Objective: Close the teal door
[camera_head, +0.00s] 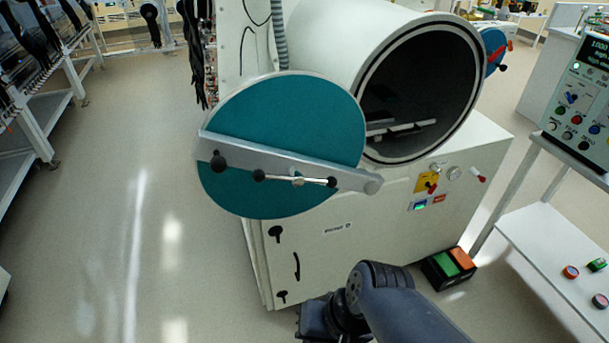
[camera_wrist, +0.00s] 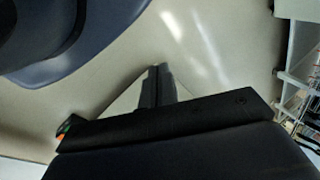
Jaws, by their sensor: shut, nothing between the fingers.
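The teal door (camera_head: 290,115) is a round disc with a grey bar across it, a black knob at the bar's left end and a handle with black ends. It stands open, swung out to the left of the round chamber opening (camera_head: 425,90), joined by the bar near the opening's lower left. The dark opening is uncovered, with a pale tray inside. My gripper (camera_wrist: 158,72) is shut and empty in the wrist view, above pale floor. The door does not show there. In the head view my arm is low in front of the cabinet, and the fingertips cannot be made out.
The white cabinet (camera_head: 385,225) under the chamber has switches and black latches. A box with green and orange pedals (camera_head: 449,265) stands on the floor at its right. A white table (camera_head: 560,250) and control panel are at right. The floor (camera_head: 130,220) at left is clear, with shelving beyond.

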